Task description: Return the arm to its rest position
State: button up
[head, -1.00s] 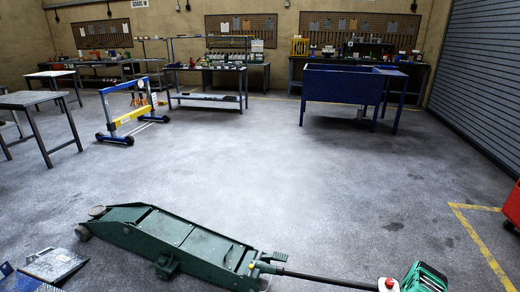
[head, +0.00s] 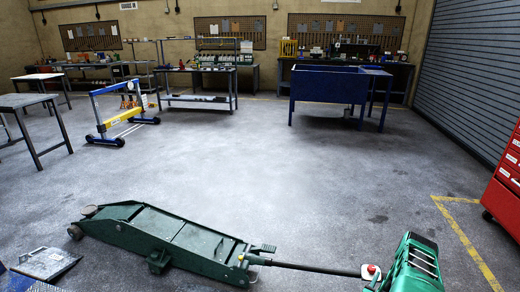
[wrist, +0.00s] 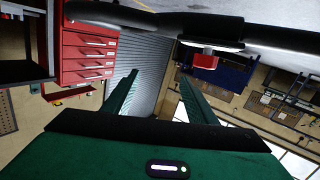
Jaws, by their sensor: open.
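The green trolley jack (head: 160,238) lies on the floor in the front of the head view. Its long black handle (head: 315,267) runs right to a pale end with a red knob (head: 371,268). My gripper (head: 413,265) shows as a green body at the lower right, just right of the handle end in the picture. In the wrist view, my gripper (wrist: 158,78) has its two green fingers apart with nothing between them. The black handle (wrist: 150,18) and red knob (wrist: 205,61) appear beyond the fingers, towards the top. I see no contact with the handle.
A red drawer cabinet (head: 506,180) stands at the right edge by a yellow floor line (head: 465,240). A metal ramp-like piece (head: 45,263) lies at lower left. Tables, a blue-yellow frame (head: 122,115) and a blue tub (head: 327,88) stand farther back. The middle floor is clear.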

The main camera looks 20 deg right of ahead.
jog(key=w+d+r+n+t+y, duration=0.15)
jog(key=w+r+n+y, duration=0.35)
jog(key=w+r, duration=1.25)
jog(key=a+r+g+y, duration=0.2)
jog(key=a+r, duration=0.3)
jog(key=r, duration=0.6)
jog(key=a+r+g+y, duration=0.15)
jog(key=a+r, duration=0.25)
jog(key=r, duration=0.6)
jog(key=s+a+r+g+y, duration=0.3)
jog(key=s+a+r, duration=1.2)
jog(key=a+r, duration=0.15)
jog(key=s+a+r+g+y, duration=0.1)
jog(key=s+a+r, duration=0.2)
jog(key=s+a, duration=0.5)
jog(key=s+a+r+g+y, duration=0.2)
jog(key=s+a, duration=0.7)
jog(key=s, duration=0.6)
jog(key=shift+r+m, duration=0.3)
jog(key=shift+r, duration=0.1)
jog(key=shift+y, duration=0.25)
